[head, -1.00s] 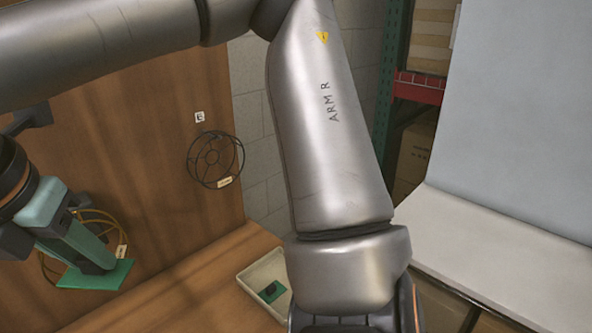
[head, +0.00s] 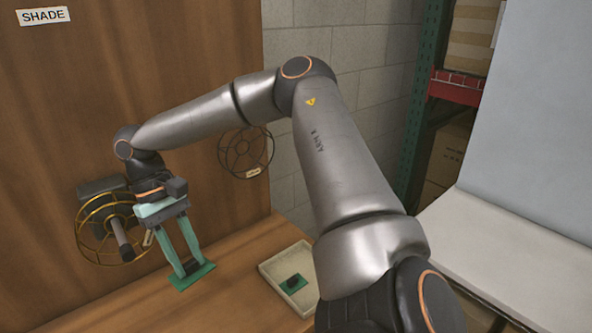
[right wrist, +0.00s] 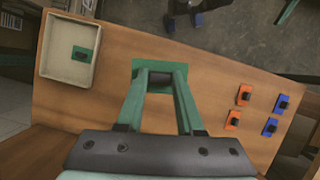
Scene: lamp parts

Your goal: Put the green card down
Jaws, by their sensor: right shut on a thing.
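My right gripper (head: 193,267) is shut on the black knob of a green card (head: 203,277). The card is flat, with the fingers pointing down at it, low over the wooden table; I cannot tell whether it touches the wood. In the right wrist view the same green card (right wrist: 160,63) shows between the fingertips (right wrist: 160,84), with bare table around it. A second green card (head: 293,284) with a black knob lies in the pale tray (head: 300,262), to the right of the held card. My left gripper is not in view.
A yellow wire frame (head: 80,235) and a dark wire frame (head: 222,150) are at the wooden back panel (head: 120,80). In the right wrist view, two orange cards (right wrist: 233,119) and two blue cards (right wrist: 270,127) lie on the right part of the table. Bare table lies between.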

